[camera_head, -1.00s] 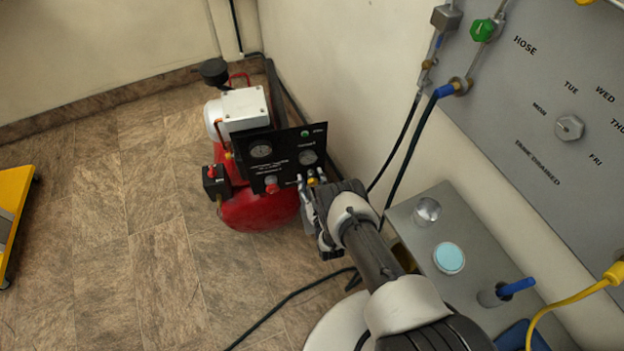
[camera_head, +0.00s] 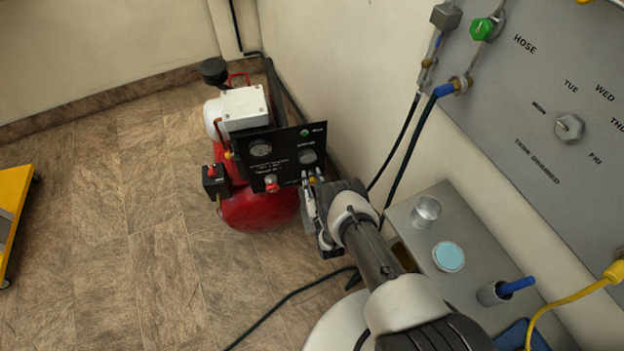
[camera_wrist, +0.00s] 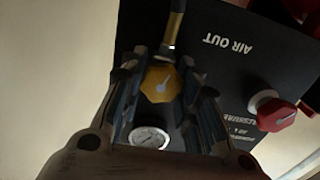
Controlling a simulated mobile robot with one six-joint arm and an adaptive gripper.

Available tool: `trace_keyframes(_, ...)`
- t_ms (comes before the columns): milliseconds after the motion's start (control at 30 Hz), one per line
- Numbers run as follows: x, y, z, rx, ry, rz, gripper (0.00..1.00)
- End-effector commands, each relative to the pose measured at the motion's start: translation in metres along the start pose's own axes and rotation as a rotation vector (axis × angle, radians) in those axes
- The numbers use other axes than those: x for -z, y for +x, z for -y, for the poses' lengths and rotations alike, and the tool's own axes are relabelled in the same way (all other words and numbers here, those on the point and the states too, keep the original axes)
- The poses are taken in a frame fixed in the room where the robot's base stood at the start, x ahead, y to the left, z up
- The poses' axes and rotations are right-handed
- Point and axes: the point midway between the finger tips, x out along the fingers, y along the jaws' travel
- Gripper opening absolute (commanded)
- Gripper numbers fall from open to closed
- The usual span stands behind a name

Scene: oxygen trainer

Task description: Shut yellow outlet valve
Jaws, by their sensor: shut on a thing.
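The yellow outlet valve (camera_wrist: 161,84) is an octagonal knob on the compressor's black panel, close to the "AIR OUT" label in the wrist view. My gripper (camera_wrist: 160,90) has one finger on each side of the knob and is shut on it. In the head view my gripper (camera_head: 316,215) is at the right end of the panel (camera_head: 270,160), and the valve there is mostly hidden by it. A light pointer mark shows on the knob's face.
A red knob (camera_wrist: 272,110) sits beside the valve on the panel, and a round gauge (camera_wrist: 149,138) lies between my fingers. The red compressor tank (camera_head: 255,208) stands on the floor. A metal shelf (camera_head: 455,210) with a cup and a blue-topped jar is at right.

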Motion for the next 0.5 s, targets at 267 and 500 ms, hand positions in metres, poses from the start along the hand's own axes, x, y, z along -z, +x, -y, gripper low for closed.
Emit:
trace_keyframes(267,0.0005,0.0006,-0.0002,0.0,0.03,-0.001,0.06)
trace_keyframes(500,0.0004,0.0005,-0.0002,0.0,0.029,-0.001,0.41)
